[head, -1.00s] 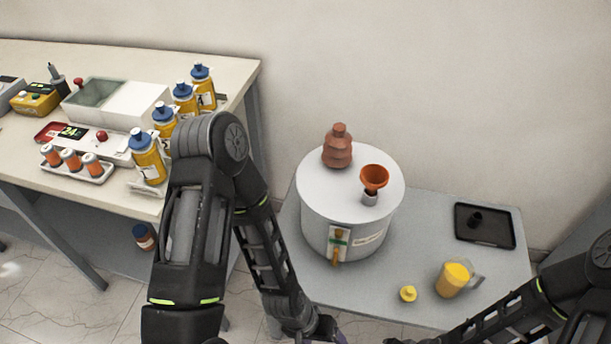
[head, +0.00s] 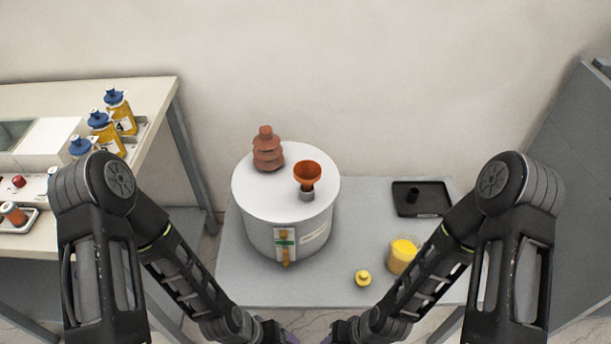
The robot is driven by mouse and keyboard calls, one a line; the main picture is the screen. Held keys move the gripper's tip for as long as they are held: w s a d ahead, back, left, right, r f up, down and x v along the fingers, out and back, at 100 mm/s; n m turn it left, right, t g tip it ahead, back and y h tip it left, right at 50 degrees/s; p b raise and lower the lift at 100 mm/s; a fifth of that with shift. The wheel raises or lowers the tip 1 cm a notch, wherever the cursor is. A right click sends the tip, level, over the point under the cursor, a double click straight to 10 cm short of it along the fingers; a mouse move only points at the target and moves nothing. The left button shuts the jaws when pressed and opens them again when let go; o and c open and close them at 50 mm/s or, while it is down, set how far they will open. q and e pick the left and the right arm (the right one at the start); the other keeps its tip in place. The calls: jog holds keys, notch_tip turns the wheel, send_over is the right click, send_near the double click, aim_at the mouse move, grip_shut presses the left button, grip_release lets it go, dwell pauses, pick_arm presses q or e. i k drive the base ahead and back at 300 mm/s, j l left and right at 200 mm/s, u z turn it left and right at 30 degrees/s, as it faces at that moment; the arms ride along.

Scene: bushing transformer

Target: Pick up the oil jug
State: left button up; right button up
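The oil jug (head: 402,256) is a clear jug with yellow oil in it. It stands on the grey table right of the transformer tank, partly hidden behind my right forearm, so its handle is not visible. My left gripper (head: 284,338) and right gripper (head: 326,340) are at the bottom edge of the head view, close to each other and in front of the table. Both are mostly cut off by the frame, so I cannot tell whether they are open or shut. The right gripper is apart from the jug, to its lower left.
The white tank (head: 262,228) carries a brown bushing (head: 267,150) and an orange funnel (head: 307,174). A small yellow cap (head: 363,279) lies left of the jug. A black tray (head: 422,208) lies behind it. A bench (head: 150,100) with several oil bottles (head: 120,110) stands at left.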

aim_at(405, 246)
jog(key=k+j+z, duration=0.1)
jog(key=k+z, duration=0.25)
jog(key=k+j+z, duration=0.1)
jog(key=z, duration=0.25)
jog(key=k+l, duration=0.05)
jog(key=k, duration=0.05)
